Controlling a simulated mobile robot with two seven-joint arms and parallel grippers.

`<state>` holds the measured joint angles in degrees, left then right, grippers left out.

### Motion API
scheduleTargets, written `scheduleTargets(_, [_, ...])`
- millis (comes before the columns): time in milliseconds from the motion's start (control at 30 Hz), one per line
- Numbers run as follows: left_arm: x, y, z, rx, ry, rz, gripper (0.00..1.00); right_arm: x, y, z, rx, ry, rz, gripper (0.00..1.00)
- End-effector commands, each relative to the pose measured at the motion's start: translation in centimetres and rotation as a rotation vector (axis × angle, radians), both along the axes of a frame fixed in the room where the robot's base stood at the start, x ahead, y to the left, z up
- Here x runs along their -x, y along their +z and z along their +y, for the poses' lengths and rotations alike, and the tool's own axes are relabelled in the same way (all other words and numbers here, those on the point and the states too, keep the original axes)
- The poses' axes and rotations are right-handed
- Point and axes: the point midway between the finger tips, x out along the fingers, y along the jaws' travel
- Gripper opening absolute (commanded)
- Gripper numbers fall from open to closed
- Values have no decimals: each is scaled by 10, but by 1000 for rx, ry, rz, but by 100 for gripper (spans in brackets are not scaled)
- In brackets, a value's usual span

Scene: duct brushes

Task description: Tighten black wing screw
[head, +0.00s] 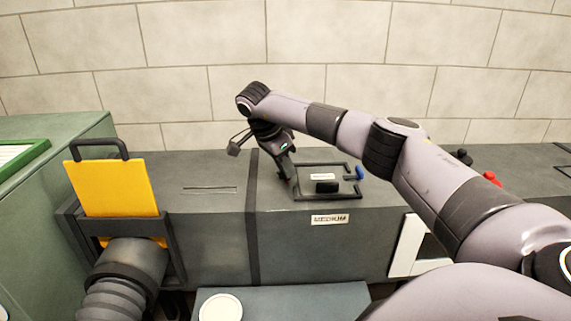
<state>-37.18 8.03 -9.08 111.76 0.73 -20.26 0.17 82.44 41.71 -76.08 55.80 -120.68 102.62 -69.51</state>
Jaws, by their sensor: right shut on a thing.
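A hatch (310,194) with a dark frame lies on top of the grey duct, with a small white label and a black block-shaped handle (327,187). A blue wing screw (359,173) stands at its right edge. My right gripper (290,175) reaches down at the hatch's left edge, opposite the blue screw. It is shut on what appears to be the black wing screw, which the fingers and the dark frame largely hide. How far the screw is turned cannot be seen. My left gripper is out of view.
A yellow plate (112,188) with a black handle stands in a slot above a ribbed hose (126,275) at left. A black knob (461,157) and a red knob (491,178) stand farther right on the duct. A round white lid (220,308) is in front.

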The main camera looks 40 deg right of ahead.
Motion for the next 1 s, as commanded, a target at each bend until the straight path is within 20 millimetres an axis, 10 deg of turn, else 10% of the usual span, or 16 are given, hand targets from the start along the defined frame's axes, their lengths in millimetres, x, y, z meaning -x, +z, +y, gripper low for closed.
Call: scheduleTargets(1000, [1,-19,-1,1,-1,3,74,-3,-6,-2,6,-620,8,0])
